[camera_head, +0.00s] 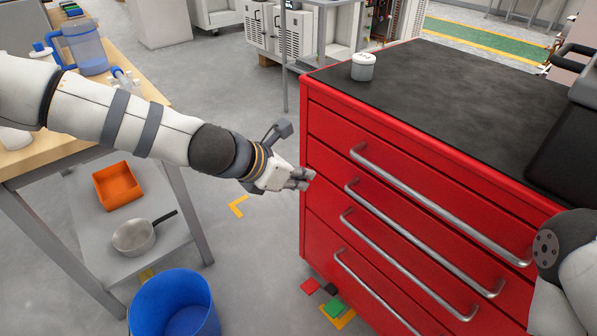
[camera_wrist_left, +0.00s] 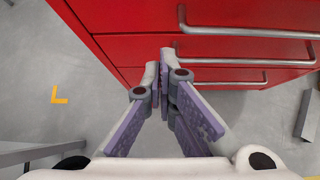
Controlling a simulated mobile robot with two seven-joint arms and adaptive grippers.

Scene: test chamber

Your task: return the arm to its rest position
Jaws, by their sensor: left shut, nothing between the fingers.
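My left arm reaches in from the left in the head view, over the wooden table's edge and the floor. My left gripper (camera_head: 302,179) is shut and empty, close to the left front edge of the red drawer cabinet (camera_head: 320,215). In the left wrist view the fingers of the left gripper (camera_wrist_left: 163,62) come together at the tips in front of the red cabinet front (camera_wrist_left: 120,47), with nothing between them. I cannot tell whether the tips touch the cabinet. Part of my right arm shows at the right edge of the head view, but its gripper is out of view.
The cabinet has several silver handles (camera_head: 430,205) sticking out and a white jar (camera_head: 363,66) on top. The wooden table (camera_head: 150,92) at left holds a blue pitcher (camera_head: 85,48). Its lower shelf bears an orange bin (camera_head: 118,186) and a pot (camera_head: 134,237). A blue bucket (camera_head: 172,300) stands on the floor.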

